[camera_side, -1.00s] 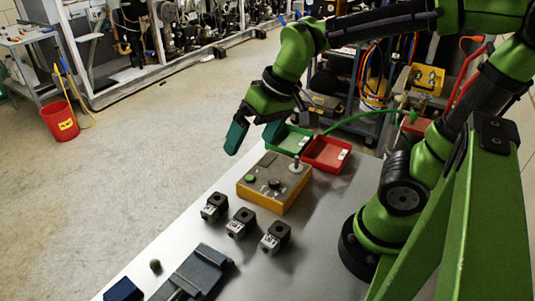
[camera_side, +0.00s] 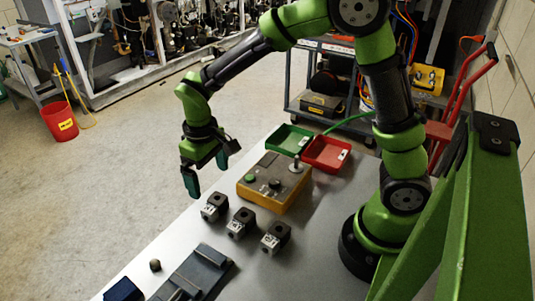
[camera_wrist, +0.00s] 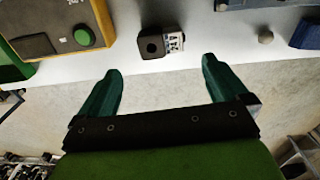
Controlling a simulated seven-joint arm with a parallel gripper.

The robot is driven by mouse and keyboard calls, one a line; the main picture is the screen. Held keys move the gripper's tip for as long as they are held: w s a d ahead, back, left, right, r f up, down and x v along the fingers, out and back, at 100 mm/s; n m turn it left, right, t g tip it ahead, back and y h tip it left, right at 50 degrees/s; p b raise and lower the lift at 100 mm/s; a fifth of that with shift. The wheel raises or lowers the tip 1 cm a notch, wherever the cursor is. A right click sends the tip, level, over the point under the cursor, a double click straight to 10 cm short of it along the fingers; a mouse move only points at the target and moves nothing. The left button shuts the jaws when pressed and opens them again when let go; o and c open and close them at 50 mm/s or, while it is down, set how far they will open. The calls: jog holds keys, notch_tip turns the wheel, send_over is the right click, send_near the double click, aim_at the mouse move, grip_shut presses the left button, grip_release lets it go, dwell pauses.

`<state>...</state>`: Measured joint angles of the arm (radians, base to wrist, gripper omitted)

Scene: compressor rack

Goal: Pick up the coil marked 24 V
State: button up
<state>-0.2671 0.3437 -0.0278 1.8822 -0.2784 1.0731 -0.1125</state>
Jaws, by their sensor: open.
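Three small black coils with light grey label faces stand in a row on the bench: the left coil (camera_side: 214,207), the middle coil (camera_side: 241,223) and the right coil (camera_side: 275,238). Their markings are too small to read, so I cannot tell which is the 24 V one. My gripper (camera_side: 206,173) is open and empty, above and behind the left coil near the bench's far-left edge. In the wrist view one coil (camera_wrist: 161,43) lies just beyond my open fingertips (camera_wrist: 161,68), roughly centred between them. It appears to be the left coil. The other two are not in the wrist view.
A yellow test box (camera_side: 273,184) with a green button and an upright post stands behind the coils. Green (camera_side: 289,139) and red (camera_side: 326,153) trays are beyond it. A dark grey vise-like block (camera_side: 207,268), a small knob (camera_side: 155,265) and a blue block (camera_side: 123,290) are in front.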

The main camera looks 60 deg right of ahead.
aim_at(213, 202)
notch_tip(213, 202, down, 9)
jog(key=shift+s+a+f, duration=0.15)
jog(key=shift+f, duration=0.05)
dwell(0.3)
jog(key=c, duration=1)
jog(key=shift+r, duration=0.15)
